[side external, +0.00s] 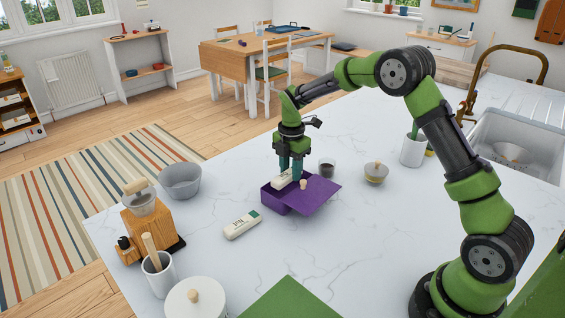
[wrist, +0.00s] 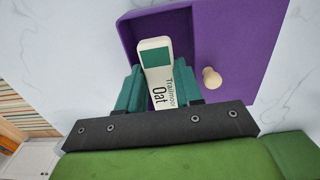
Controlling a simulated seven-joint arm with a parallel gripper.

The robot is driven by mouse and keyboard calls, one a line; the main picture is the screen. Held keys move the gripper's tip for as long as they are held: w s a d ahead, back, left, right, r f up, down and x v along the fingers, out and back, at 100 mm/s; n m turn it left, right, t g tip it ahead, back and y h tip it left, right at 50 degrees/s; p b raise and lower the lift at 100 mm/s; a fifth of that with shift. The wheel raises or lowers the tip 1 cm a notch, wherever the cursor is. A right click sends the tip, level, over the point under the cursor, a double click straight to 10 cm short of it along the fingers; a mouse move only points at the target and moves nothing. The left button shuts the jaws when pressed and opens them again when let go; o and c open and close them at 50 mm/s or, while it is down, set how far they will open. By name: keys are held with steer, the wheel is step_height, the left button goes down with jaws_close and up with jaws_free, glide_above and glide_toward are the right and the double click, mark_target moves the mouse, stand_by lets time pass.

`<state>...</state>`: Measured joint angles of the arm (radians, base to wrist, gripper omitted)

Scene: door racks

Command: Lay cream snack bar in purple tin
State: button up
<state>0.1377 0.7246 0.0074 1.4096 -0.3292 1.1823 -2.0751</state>
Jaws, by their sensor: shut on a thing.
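My gripper (side external: 291,165) is shut on the cream snack bar (side external: 282,180), which has a green end and dark lettering in the wrist view (wrist: 157,72). The fingers (wrist: 160,86) grip it from both sides. The purple tin (side external: 280,203) is below the gripper, with its purple lid (side external: 322,190) askew over the right part and a pale round knob (wrist: 211,78) on the lid. The bar is over the tin's uncovered left part. I cannot tell whether it touches the tin floor. The fingers partly hide the tin's inside.
A second pale packet (side external: 242,225) lies in front of the tin. A dark cup (side external: 327,167) and a lidded bowl (side external: 376,172) stand behind and right. A grey bowl (side external: 180,181) and wooden grinder (side external: 149,224) are at left. Counter in front is mostly clear.

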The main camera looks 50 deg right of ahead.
steer(key=o, duration=1.1)
step_height(320, 180, up, 17)
steer(key=shift+f, duration=0.1)
stand_by(0.3)
